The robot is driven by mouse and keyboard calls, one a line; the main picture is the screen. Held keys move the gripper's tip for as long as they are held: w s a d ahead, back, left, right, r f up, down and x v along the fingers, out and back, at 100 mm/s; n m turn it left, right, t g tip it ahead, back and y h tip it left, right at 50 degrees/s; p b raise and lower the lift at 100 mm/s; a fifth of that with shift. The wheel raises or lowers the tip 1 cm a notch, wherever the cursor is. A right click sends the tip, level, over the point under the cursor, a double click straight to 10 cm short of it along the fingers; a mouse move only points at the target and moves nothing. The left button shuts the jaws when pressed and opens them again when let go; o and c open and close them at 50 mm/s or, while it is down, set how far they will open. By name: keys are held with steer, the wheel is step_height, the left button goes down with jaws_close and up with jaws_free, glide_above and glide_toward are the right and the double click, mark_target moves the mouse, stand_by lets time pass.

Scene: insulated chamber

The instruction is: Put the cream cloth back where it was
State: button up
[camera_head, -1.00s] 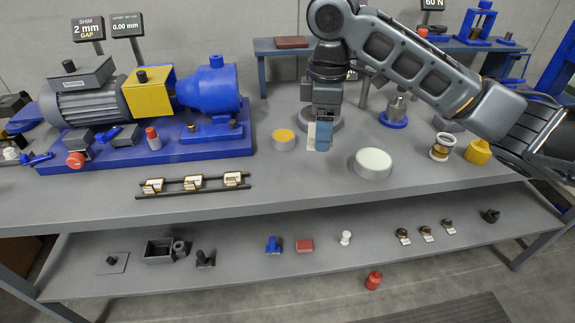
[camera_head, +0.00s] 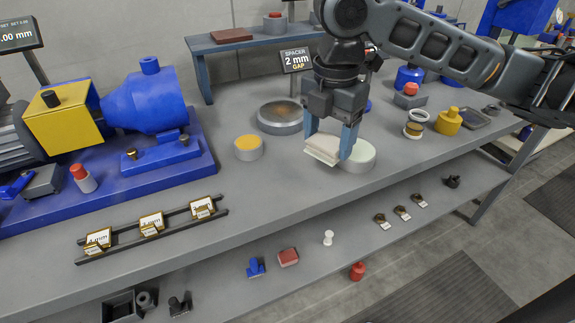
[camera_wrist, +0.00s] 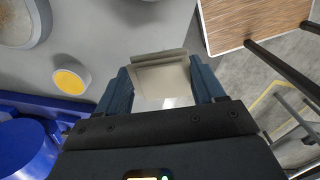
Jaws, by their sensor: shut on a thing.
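My gripper (camera_head: 330,138) is shut on the cream cloth (camera_head: 321,149), a folded, layered pad held between its two blue fingers. The cloth is tilted a little and appears to be above the grey bench (camera_head: 225,205). In the wrist view, the cloth (camera_wrist: 160,76) spans the space between the fingertips. A round tub with a pale top (camera_head: 362,153) stands just right of and behind the gripper, partly hidden by the right finger. I cannot tell whether the cloth touches the tub.
A round tub with a yellow top (camera_head: 248,149) and a wide grey dish (camera_head: 280,118) stand to the left. A rail with gauge blocks (camera_head: 151,224) lies at the front left. A yellow weight (camera_head: 449,121) stands at right. The bench in front of the cloth is clear.

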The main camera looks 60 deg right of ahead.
glide_above(290, 179)
step_height(290, 179, down, 4)
steer(key=shift+f, duration=2.05)
steer(key=shift+f, duration=0.1)
steer(key=o, duration=1.1)
step_height(290, 179, up, 12)
steer(key=p, duration=0.1)
